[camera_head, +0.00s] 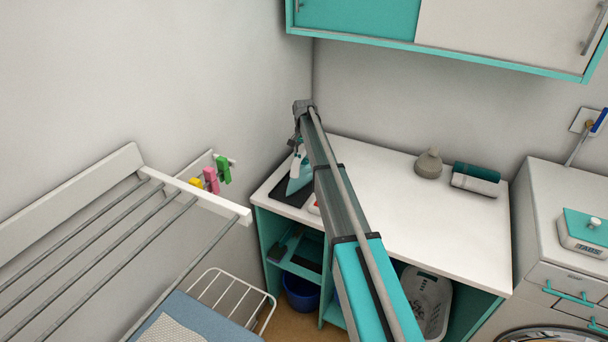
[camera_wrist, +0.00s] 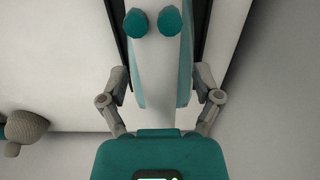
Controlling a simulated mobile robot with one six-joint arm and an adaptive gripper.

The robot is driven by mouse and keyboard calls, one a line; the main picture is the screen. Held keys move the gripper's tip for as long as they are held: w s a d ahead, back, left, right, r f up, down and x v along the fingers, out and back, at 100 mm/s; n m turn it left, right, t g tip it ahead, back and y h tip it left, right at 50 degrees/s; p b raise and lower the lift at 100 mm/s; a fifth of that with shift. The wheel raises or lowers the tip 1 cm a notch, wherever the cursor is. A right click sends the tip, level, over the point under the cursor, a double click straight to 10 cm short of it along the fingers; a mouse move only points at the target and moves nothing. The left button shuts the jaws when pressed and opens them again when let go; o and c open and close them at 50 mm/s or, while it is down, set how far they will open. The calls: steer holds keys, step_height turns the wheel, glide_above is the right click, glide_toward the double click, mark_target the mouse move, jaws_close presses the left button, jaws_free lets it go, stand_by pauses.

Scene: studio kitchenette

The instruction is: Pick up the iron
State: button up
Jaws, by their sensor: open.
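The iron (camera_head: 300,176) is teal with a white handle part and sits on a dark mat (camera_head: 287,196) at the left end of the white counter, partly behind my arm. In the wrist view the iron (camera_wrist: 157,75) shows as a long white strip with teal sides, with two round teal parts near the top edge. My gripper (camera_wrist: 160,80) is open, with one grey finger on each side of the iron. I cannot tell whether either finger touches it. In the head view my gripper (camera_head: 297,141) is small and just above the iron.
A grey-brown bottle-like object (camera_head: 428,164) and rolled towels (camera_head: 475,180) stand farther right on the counter (camera_head: 400,215). Walls close the back and left. A drying rack (camera_head: 130,225) with coloured pegs is at left. A wall cabinet (camera_head: 450,30) hangs above.

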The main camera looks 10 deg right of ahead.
stand_by(0.4)
jaws_close()
